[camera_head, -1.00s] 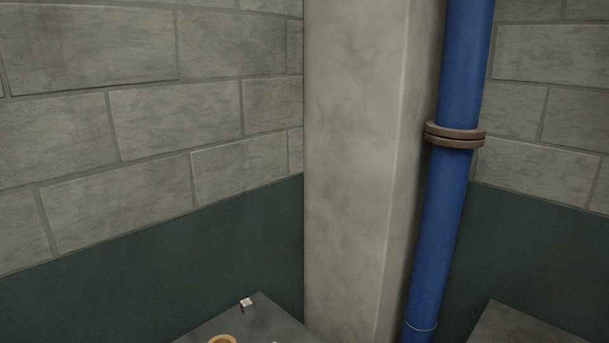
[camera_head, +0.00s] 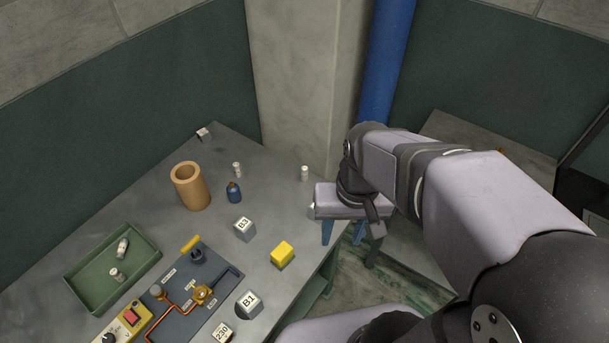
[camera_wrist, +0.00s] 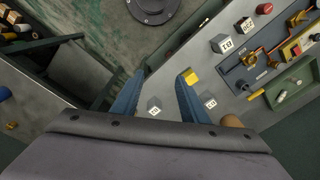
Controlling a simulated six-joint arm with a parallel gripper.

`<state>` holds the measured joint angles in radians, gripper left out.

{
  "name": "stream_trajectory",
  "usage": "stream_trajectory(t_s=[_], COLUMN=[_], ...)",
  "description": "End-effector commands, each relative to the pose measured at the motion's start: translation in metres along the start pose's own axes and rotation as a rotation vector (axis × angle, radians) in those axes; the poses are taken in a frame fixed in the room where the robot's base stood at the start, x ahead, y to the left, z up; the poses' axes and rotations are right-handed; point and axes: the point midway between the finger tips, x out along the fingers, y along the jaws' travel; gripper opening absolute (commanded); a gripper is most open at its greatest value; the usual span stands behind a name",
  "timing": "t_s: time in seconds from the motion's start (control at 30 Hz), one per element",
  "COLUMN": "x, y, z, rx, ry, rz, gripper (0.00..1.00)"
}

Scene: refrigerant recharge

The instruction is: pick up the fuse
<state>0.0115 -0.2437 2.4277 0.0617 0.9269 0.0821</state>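Several small pale cylinders could be the fuse; I cannot tell which is meant. In the head view one stands near the table's right edge (camera_head: 304,174), one behind the blue bottle (camera_head: 237,170), and two are in the green tray (camera_head: 92,274), one lying (camera_head: 122,248) and one at the front (camera_head: 117,275). The tray cylinders also show in the wrist view, a front one (camera_wrist: 281,96) and another (camera_wrist: 299,83). My gripper (camera_head: 342,240) is open and empty, beyond the table's right edge, its blue fingers pointing down. It also shows in the wrist view (camera_wrist: 157,92).
The grey table (camera_head: 215,220) holds an orange-brown cup (camera_head: 190,187), the blue bottle (camera_head: 234,193), several grey labelled cubes (camera_head: 245,229), a yellow block (camera_head: 283,253) and a panel with copper piping (camera_head: 195,300). A blue pipe (camera_head: 390,50) and a concrete pillar (camera_head: 300,80) stand behind.

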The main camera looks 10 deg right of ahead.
Motion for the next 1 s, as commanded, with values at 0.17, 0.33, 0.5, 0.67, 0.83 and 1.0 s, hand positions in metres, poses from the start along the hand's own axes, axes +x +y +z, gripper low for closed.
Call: stream_trajectory(t_s=[0.17,0.33,0.5,0.67,0.83,1.0], x=[0.025,0.041,0.049,0.044,0.032,0.023], y=[-0.020,-0.044,-0.062,-0.066,-0.062,-0.054], z=[-0.040,-0.097,-0.172,-0.240,-0.288,-0.318], rx=[0.281,0.660,1.125,1.530,1.809,1.984], ry=[0.053,0.095,0.090,0.015,-0.100,-0.210], rz=[-0.115,-0.292,-0.548,-0.815,-1.033,-1.188], gripper=[0.40,0.40,0.40,0.40,0.40,0.40])
